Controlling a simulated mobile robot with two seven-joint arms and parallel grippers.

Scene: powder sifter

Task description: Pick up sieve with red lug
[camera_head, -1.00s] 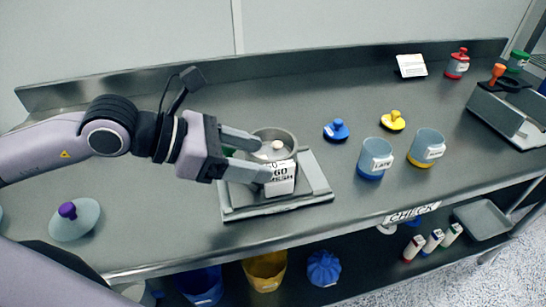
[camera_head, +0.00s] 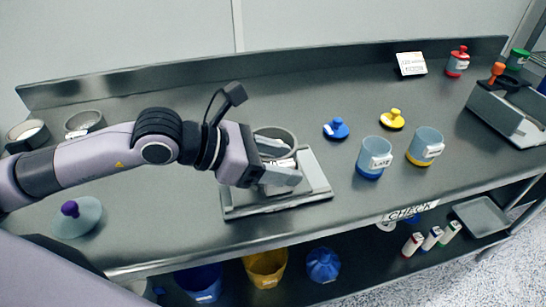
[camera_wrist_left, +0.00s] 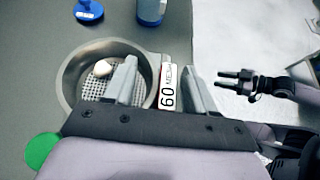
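A round metal sieve (camera_head: 290,137) sits on a grey flat stand (camera_head: 318,180). In the left wrist view the sieve (camera_wrist_left: 70,78) has a mesh floor, a pale lump inside and a white "60 MESH" label (camera_wrist_left: 168,88). One finger is over the bowl, the other beyond the label. My right gripper (camera_wrist_left: 230,81) appears open and empty, away from the sieve.
Two other round metal vessels (camera_head: 27,135) (camera_head: 84,122) stand at the far left; their lugs are not clear. A purple-knobbed lid (camera_head: 77,216) lies at left. Blue (camera_head: 374,157) and yellow-based (camera_head: 425,147) cups stand right of the stand. Open bench lies behind it.

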